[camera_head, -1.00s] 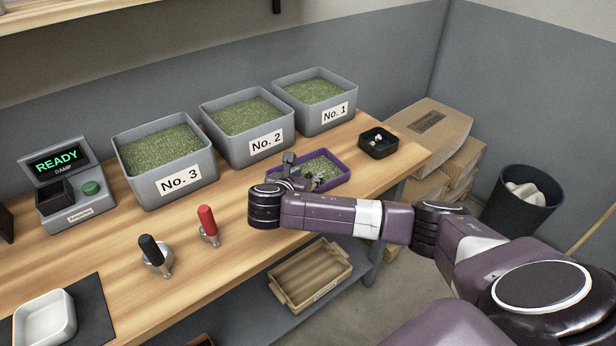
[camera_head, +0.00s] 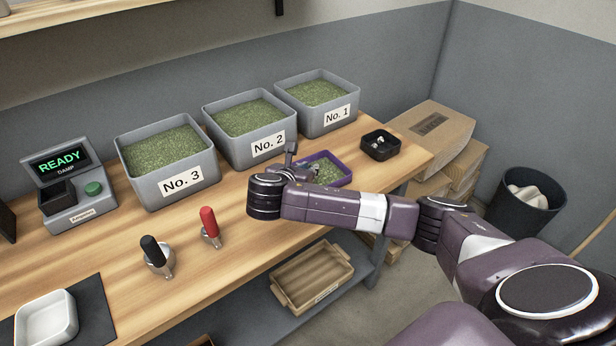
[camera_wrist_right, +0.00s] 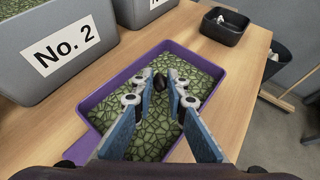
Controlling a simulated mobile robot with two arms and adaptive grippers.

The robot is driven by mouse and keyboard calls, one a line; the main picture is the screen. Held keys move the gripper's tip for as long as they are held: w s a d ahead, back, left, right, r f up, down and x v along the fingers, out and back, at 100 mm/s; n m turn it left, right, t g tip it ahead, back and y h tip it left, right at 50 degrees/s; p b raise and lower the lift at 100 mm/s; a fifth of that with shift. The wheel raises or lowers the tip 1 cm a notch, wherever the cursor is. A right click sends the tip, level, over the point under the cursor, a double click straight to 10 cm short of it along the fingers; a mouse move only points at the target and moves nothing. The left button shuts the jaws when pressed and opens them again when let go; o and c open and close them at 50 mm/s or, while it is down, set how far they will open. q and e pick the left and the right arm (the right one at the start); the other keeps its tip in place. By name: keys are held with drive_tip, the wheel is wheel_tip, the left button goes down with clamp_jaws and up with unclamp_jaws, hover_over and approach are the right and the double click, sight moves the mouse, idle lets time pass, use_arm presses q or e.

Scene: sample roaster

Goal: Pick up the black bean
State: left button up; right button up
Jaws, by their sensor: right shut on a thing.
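The black bean (camera_wrist_right: 160,82) shows as a small dark oval between the fingertips of my right gripper (camera_wrist_right: 163,86) in the right wrist view. The gripper is shut on it, over the purple tray (camera_wrist_right: 91,100) of green beans. In the head view the right gripper (camera_head: 293,163) is at the tray's left side (camera_head: 349,172), and its wrist hides part of the tray. The bean cannot be made out there. My left gripper is not in view.
Grey bins No. 1 (camera_head: 337,116), No. 2 (camera_head: 268,146) and No. 3 (camera_head: 182,182) stand behind the tray. A small black box (camera_head: 380,146) with pale pieces is to its right. Red (camera_head: 209,220) and black-handled (camera_head: 153,250) tools stand at the front left.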

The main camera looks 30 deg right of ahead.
wheel_tip(320, 180, up, 25)
drive_tip(key=p, duration=1)
drive_tip(key=shift+p, duration=0.4)
